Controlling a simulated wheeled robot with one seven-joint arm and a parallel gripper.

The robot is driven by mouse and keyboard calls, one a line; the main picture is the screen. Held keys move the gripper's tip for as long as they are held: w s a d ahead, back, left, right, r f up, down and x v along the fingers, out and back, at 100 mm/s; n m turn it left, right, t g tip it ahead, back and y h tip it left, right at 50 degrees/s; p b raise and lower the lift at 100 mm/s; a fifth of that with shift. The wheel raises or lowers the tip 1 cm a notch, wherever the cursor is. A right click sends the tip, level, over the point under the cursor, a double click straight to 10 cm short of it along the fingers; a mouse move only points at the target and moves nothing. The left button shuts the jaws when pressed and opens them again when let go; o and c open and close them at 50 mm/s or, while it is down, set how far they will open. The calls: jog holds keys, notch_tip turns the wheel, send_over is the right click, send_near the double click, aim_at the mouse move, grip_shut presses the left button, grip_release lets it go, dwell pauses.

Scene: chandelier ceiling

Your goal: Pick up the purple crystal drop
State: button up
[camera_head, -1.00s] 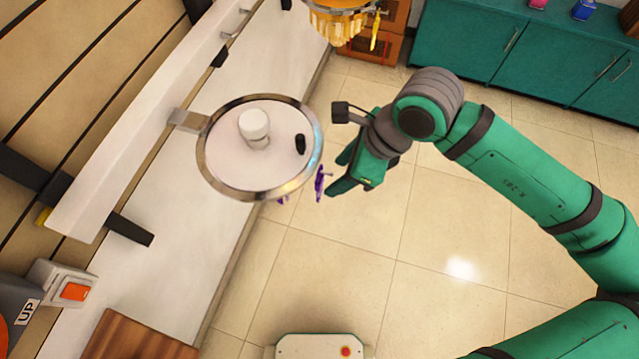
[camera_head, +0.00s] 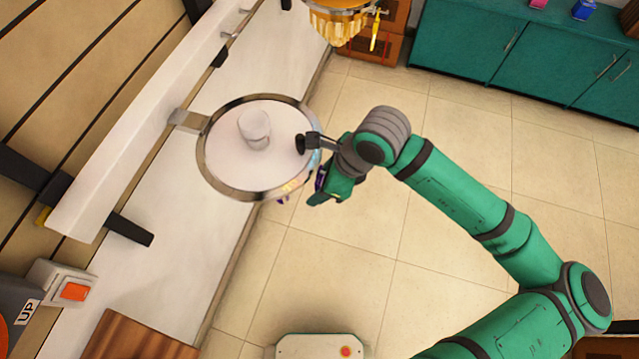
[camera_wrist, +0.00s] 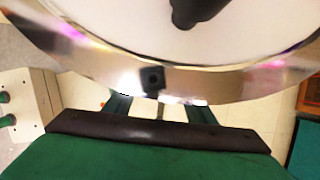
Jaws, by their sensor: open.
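A purple crystal drop (camera_head: 320,182) hangs at the right edge of a round white disc with a metal rim (camera_head: 209,172). It is mostly hidden by my gripper (camera_head: 322,188), which is open with its fingers beside or around the drop; I cannot tell which. A second bit of purple (camera_head: 281,200) shows under the lower rim. In the wrist view the rim (camera_wrist: 215,85) crosses just ahead of my open fingers (camera_wrist: 158,108). The drop itself cannot be made out there, only pink and purple glints on the rim.
A white cup-like piece (camera_head: 255,130) stands on the disc, which a bracket (camera_head: 188,120) joins to a white rail at left. A golden chandelier piece (camera_head: 340,22) hangs at the top. Teal cabinets (camera_head: 480,50) stand at back right. Open tiled floor lies below.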

jog(key=shift+a+f, duration=0.15)
jog(key=shift+f, duration=0.1)
jog(key=c, duration=1.2)
jog(key=shift+r, duration=0.1)
jog(key=shift+r, duration=0.75)
jog(key=s+d, duration=0.1)
jog(key=d, duration=0.4)
jog(key=s+d, duration=0.2)
jog(key=d, duration=0.4)
jog(key=s+d, duration=0.2)
jog(key=d, duration=0.4)
jog(key=shift+s+d+f, duration=0.1)
jog(key=shift+s, duration=0.15)
